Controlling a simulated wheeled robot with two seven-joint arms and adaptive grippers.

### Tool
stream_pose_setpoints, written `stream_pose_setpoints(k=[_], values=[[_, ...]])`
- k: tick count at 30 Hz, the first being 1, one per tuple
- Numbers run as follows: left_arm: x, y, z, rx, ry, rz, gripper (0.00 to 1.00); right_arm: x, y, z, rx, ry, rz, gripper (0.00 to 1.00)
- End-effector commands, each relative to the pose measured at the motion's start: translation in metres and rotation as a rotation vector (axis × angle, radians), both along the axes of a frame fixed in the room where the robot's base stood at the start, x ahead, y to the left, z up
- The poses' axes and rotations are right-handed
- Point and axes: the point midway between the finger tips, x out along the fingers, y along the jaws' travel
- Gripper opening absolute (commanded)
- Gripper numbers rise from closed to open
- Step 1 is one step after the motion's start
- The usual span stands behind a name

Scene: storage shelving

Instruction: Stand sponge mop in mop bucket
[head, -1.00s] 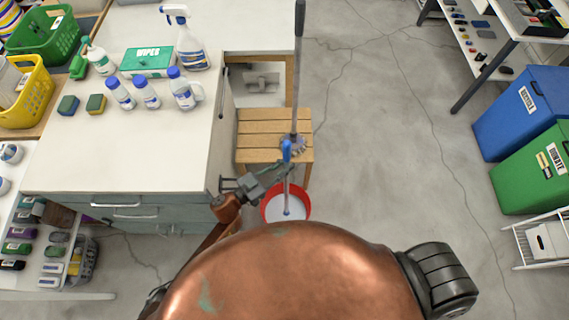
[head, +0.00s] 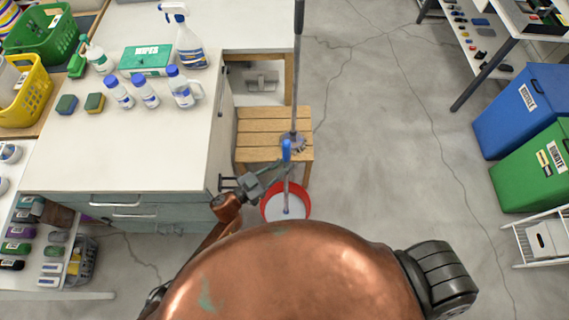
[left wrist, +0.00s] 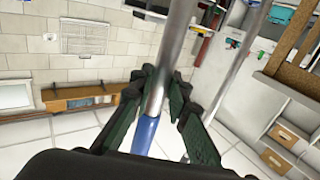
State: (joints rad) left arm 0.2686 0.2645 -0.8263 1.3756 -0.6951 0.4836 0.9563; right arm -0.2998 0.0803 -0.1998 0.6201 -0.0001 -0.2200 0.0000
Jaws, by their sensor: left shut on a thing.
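A pole with a blue grip (head: 286,150), which I take to be the sponge mop, stands nearly upright at the red mop bucket (head: 265,211). My left gripper (head: 281,176) is shut on its steel shaft. In the left wrist view the dark green fingers (left wrist: 160,98) close around the shaft (left wrist: 177,35), with the blue part beside them. The shaft's lower end shows inside the bucket's outline. I cannot tell whether it touches the bottom, and the sponge head is not clear. My right gripper is not in view.
A white counter (head: 130,150) with bottles is on the left. Blue (head: 520,105) and green (head: 535,165) bins stand right. The floor between is clear.

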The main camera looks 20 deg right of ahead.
Motion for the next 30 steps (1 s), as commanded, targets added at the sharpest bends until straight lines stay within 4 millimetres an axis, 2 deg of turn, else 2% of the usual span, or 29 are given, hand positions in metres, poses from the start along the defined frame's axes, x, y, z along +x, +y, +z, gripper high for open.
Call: stream_pose_setpoints(k=[24, 25, 30], values=[[0.0001, -0.0004, -0.0059, -0.002, -0.002, -0.001, 0.00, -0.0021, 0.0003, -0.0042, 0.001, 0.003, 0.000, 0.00], [0.0001, -0.0004, -0.0059, -0.002, -0.002, -0.001, 0.17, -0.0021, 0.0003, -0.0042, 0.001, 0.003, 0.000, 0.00], [0.0001, -0.0002, -0.0063, -0.001, -0.001, 0.000, 0.29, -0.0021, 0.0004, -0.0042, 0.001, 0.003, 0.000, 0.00]])
